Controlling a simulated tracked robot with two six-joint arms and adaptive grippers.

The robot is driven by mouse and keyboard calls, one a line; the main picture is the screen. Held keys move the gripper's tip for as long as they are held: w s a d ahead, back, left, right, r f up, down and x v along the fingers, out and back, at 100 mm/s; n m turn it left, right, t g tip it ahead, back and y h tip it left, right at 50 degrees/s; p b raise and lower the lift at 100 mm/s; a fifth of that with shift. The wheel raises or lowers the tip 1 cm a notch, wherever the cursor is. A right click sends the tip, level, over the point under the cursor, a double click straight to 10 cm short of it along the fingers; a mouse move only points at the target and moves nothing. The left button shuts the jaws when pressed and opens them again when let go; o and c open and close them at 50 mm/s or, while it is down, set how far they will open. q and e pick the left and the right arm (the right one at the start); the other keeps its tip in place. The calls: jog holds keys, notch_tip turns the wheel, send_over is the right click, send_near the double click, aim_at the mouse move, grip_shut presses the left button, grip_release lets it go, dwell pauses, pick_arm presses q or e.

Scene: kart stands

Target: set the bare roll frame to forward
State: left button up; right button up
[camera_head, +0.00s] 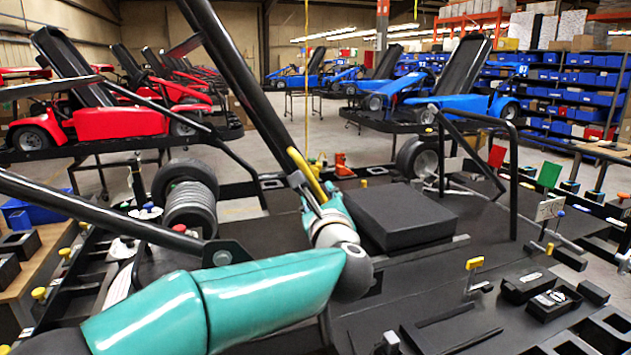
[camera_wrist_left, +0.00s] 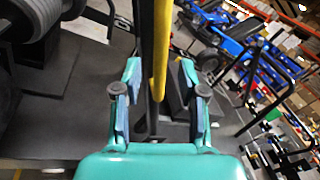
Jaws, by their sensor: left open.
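A long black tube (camera_head: 245,85) slants from the top edge down to the middle of the head view. It looks like part of the bare roll frame, but I cannot be sure. A yellow bar (camera_head: 303,165) runs beside its lower end. In the left wrist view the yellow bar (camera_wrist_left: 161,50) and a black bar (camera_wrist_left: 145,45) run side by side. My left gripper (camera_head: 309,187) is at the yellow bar. In the wrist view its fingers (camera_wrist_left: 160,92) are open on either side of the bars; I cannot tell whether they touch. My right gripper is out of view.
A black hoop (camera_head: 514,175) stands on the right of the dark deck. A black block (camera_head: 390,215) lies mid-deck, with a yellow-topped lever (camera_head: 474,264) in front. Black rollers or wheels (camera_head: 190,205) stand at left. Red (camera_head: 110,122) and blue (camera_head: 430,95) karts stand behind.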

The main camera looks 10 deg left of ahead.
aim_at(317, 192)
pick_arm(q)
jog(key=shift+p+x, duration=0.5)
jog(key=shift+x, duration=1.5)
jog(key=shift+c, duration=0.3)
grip_shut()
